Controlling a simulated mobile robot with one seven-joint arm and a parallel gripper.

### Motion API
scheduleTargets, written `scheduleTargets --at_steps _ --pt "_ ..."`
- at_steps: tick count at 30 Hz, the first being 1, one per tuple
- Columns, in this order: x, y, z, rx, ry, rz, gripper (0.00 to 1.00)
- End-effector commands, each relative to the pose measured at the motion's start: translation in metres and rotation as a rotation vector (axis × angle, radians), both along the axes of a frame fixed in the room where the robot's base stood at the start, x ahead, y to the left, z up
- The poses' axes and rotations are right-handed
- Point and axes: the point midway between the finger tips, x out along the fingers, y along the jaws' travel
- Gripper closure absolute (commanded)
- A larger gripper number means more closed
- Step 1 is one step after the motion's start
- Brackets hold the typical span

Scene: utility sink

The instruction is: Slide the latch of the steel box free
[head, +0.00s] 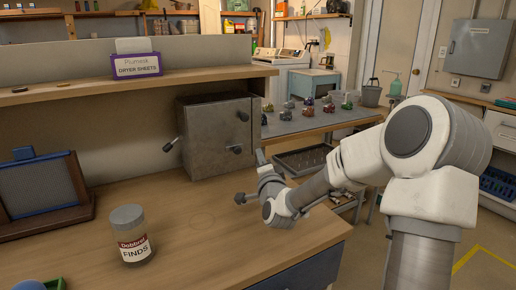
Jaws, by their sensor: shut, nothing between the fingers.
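The steel box (205,135) is a worn grey metal cabinet standing on the wooden counter, against the raised shelf. It looks shut. A dark knob (242,115) sits high near its right edge, and a second dark knob (236,149) sits lower on the same face. A short lever with a dark grip (169,145) sticks out at its left side. I cannot tell which of these is the latch. My gripper (260,157) is shut and empty, just right of the box's lower right corner, pointing up. It appears apart from the box.
A jar (131,236) stands on the front counter (195,240), with a blue-screened wooden frame (42,192) at left. A dryer sheets box (136,66) sits on the shelf. Counter space before the box is clear.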

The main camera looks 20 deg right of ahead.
Motion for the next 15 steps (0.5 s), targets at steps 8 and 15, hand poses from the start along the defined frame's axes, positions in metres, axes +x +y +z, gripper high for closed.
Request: scheduleTargets --at_steps 8,15 --pt "-0.025 0.002 -0.002 -0.001 0.000 -0.001 1.00" --pt "-0.027 0.003 -0.003 0.001 0.001 -0.001 1.00"
